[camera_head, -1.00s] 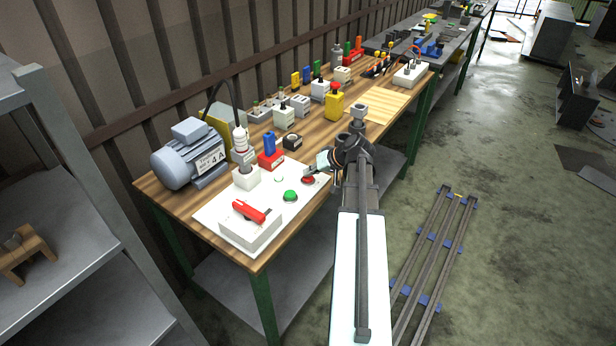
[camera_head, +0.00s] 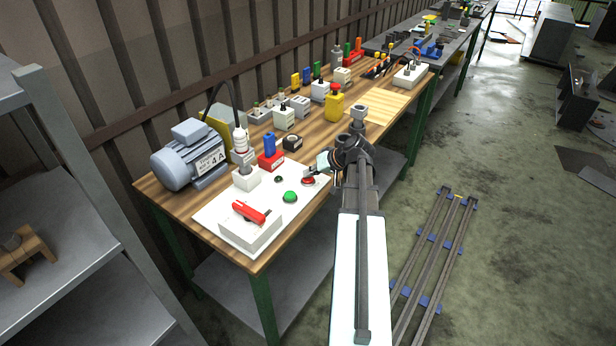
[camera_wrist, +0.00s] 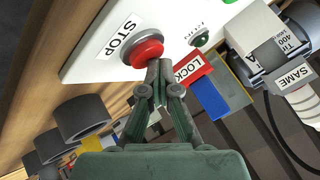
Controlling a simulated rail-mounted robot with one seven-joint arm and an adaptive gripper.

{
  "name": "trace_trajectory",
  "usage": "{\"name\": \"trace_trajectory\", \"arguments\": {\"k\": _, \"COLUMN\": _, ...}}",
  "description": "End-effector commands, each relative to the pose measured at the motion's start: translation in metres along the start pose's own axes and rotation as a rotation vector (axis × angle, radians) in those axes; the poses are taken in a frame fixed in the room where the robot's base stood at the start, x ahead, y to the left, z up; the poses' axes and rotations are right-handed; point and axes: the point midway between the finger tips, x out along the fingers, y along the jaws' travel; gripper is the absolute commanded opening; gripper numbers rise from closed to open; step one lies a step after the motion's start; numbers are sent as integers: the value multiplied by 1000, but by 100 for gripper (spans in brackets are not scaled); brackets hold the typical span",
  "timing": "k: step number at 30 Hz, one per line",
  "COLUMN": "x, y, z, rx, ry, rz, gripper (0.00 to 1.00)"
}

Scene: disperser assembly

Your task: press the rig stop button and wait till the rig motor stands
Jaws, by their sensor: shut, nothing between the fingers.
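The red stop button (camera_head: 308,181) sits on the white panel (camera_head: 222,205) on the wooden bench. In the wrist view the red button (camera_wrist: 143,52) is beside a STOP label (camera_wrist: 118,36). My gripper (camera_wrist: 160,66) is shut and empty, its fingertips at the button's edge, seemingly touching it; depth of pressing cannot be told. A green button (camera_head: 290,197) is to the left of the stop button. A small round lamp (camera_head: 278,180) is dark; it shows dark green in the wrist view (camera_wrist: 200,39). A grey-blue motor (camera_head: 172,168) stands at the bench's left end; no turning can be seen.
A red LOCK block with a blue top (camera_head: 269,147) stands behind the panel. A white-grey upright unit with a cable (camera_head: 240,145) is near the motor. A red-handled item (camera_head: 249,211) lies on a white box at the front. Several bottles and blocks line the bench's back.

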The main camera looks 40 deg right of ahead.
Motion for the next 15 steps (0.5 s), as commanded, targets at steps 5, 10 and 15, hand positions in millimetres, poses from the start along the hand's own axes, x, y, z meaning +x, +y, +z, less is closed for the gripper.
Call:
{"name": "trace_trajectory", "arguments": {"k": 5, "x": -8, "y": -5, "z": -6, "rx": 0, "ry": 0, "rz": 1, "gripper": 0}}
{"name": "trace_trajectory", "arguments": {"k": 10, "x": -13, "y": -9, "z": -10, "rx": 1, "ry": 0, "rz": 1, "gripper": 0}}
{"name": "trace_trajectory", "arguments": {"k": 15, "x": -14, "y": -10, "z": -10, "rx": 1, "ry": 0, "rz": 0, "gripper": 0}}
